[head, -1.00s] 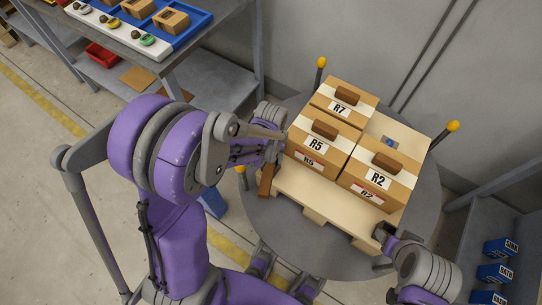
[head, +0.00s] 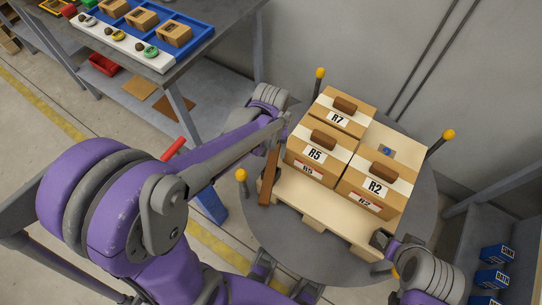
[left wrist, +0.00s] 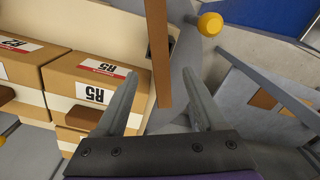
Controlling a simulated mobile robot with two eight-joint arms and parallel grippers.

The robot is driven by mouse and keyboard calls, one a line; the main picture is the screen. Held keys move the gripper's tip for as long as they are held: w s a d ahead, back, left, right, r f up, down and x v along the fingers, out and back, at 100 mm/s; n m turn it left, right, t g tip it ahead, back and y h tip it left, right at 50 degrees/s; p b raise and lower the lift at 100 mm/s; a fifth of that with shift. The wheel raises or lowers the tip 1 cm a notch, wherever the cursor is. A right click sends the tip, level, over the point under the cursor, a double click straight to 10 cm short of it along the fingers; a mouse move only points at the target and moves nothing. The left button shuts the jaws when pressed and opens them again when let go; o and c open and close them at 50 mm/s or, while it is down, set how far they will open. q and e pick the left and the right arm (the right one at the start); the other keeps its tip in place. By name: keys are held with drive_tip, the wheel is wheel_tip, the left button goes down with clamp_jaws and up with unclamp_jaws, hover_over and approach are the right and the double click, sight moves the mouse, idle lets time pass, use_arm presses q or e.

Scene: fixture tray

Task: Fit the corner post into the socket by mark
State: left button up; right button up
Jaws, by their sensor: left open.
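A brown bar, which I take as the corner post (head: 270,177), shows at the left corner of the pallet (head: 312,205). I cannot tell whether it is seated. In the left wrist view, the post (left wrist: 160,60) runs down between the two fingers of my left gripper (left wrist: 160,76); the fingers stand apart on either side of it. A dark opening (left wrist: 173,46) shows beside the post; I cannot tell whether it is the socket. In the head view my left gripper (head: 284,121) is partly hidden near the post's upper end. My right gripper (head: 381,240) is by the pallet's front right corner.
Boxes R7 (head: 340,112), R5 (head: 318,160) and R2 (head: 375,190) stand on the pallet, close to my left gripper. Yellow-capped posts (head: 241,176) rise around the round table (head: 270,230). A bench with a blue tray (head: 205,20) stands at upper left.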

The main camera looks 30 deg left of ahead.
use_arm(q)
drive_tip(key=s+d+r+m+t, duration=0.3)
drive_tip(key=s+r+t, duration=0.2)
drive_tip(key=s, duration=0.5)
drive_tip(key=shift+s+d+r+m, duration=0.15)
drive_tip(key=shift+s+r+m, duration=0.2)
drive_tip(key=shift+r, duration=0.1)
